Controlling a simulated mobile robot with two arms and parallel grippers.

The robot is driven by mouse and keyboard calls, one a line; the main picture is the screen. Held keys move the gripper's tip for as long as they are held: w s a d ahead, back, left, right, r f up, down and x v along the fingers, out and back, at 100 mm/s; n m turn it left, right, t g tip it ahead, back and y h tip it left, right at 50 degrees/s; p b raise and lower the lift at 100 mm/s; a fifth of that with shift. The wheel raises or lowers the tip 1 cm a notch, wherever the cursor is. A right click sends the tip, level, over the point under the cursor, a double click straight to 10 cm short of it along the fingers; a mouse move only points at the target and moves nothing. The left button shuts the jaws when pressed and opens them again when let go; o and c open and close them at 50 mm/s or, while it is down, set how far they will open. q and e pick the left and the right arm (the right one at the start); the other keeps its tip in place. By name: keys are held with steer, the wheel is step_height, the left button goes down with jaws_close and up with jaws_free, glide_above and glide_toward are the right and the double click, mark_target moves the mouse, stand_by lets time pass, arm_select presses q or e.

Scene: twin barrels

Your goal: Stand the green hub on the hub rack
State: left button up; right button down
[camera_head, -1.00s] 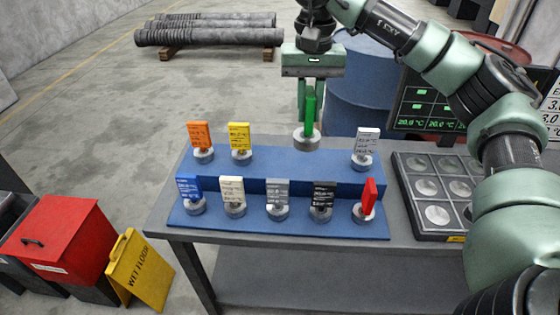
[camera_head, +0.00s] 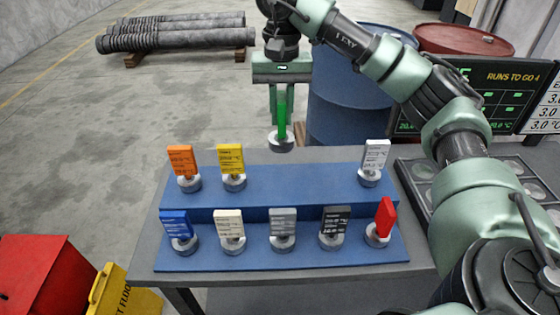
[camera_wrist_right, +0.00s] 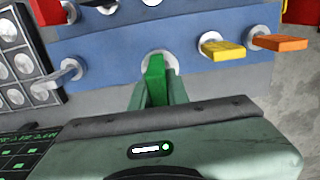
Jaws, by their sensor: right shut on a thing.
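The green hub (camera_head: 282,108) has an upright green tag on a round grey base. My right gripper (camera_head: 282,92) is shut on it, pointing down, and holds it upright. In the head view the hub appears above and behind the rear edge of the blue two-step rack (camera_head: 300,178), apart from it, in line with the gap between the yellow hub (camera_head: 231,165) and the white hub (camera_head: 373,160). In the right wrist view the green hub (camera_wrist_right: 155,76) shows between the fingers, with its base partly hidden by the tag. My left gripper is not in view.
The upper step also holds an orange hub (camera_head: 184,166). The lower step holds blue (camera_head: 178,230), cream, grey, black and red hubs (camera_head: 381,222). A grey tray with round discs (camera_head: 415,172) lies on the right. A blue barrel (camera_head: 350,100) stands behind the table.

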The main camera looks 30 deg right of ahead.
mark_target(280, 141)
steer(key=f, duration=0.3)
steer(key=f+p, duration=0.1)
steer(key=shift+w+f, duration=0.15)
steer(key=shift+w, duration=0.15)
step_height(280, 141, down, 3)
steer(key=shift+f, duration=0.35)
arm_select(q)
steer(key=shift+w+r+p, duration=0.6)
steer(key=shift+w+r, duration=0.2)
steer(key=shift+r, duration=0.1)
arm_select(e)
steer(key=shift+f, duration=2.1)
steer(key=c, duration=1.7)
jaws_free()
steer(key=shift+f, duration=0.2)
steer(key=o, duration=0.3)
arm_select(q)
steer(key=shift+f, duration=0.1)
arm_select(e)
steer(key=shift+o, duration=0.2)
steer(key=shift+s, duration=0.1)
